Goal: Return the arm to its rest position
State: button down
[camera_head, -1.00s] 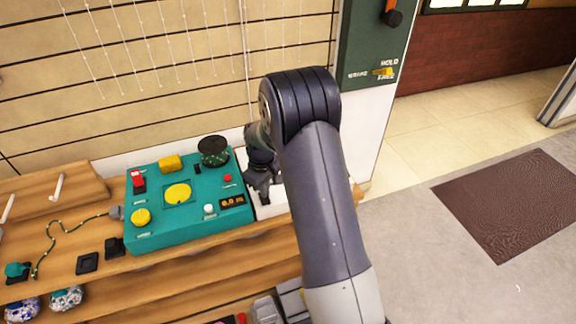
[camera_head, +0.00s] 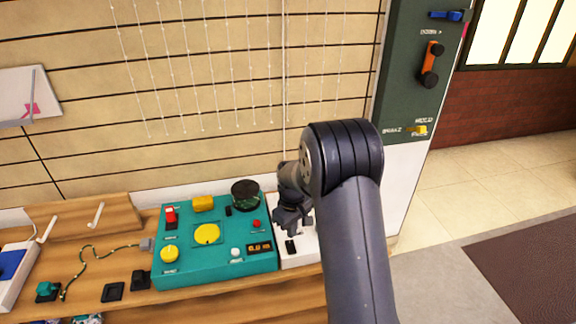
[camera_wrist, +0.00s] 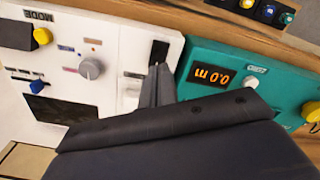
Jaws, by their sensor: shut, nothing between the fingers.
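My arm rises from the bottom right of the head view and bends over toward the bench. My gripper (camera_head: 291,222) hangs over the white panel (camera_head: 300,256), just right of the teal control box (camera_head: 217,266). In the wrist view my gripper (camera_wrist: 157,72) shows its two fingers together, with nothing between them. The fingertips appear close to a black switch (camera_wrist: 158,52) on the white panel; I cannot tell whether they touch it. The teal box with its orange display (camera_wrist: 211,76) lies right of the fingers there.
The wooden bench (camera_head: 110,285) carries a cable and small black parts at the left. A dark green wall panel (camera_head: 408,105) with levers stands behind my arm at the right. Thin strings (camera_head: 215,70) hang along the back wall. Open floor (camera_head: 435,268) lies to the right.

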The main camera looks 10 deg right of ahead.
aim_at(292, 250)
notch_tip(292, 250, down, 7)
jog(key=b, duration=0.4)
jog(key=shift+r, duration=0.15)
jog(key=shift+r, duration=0.1)
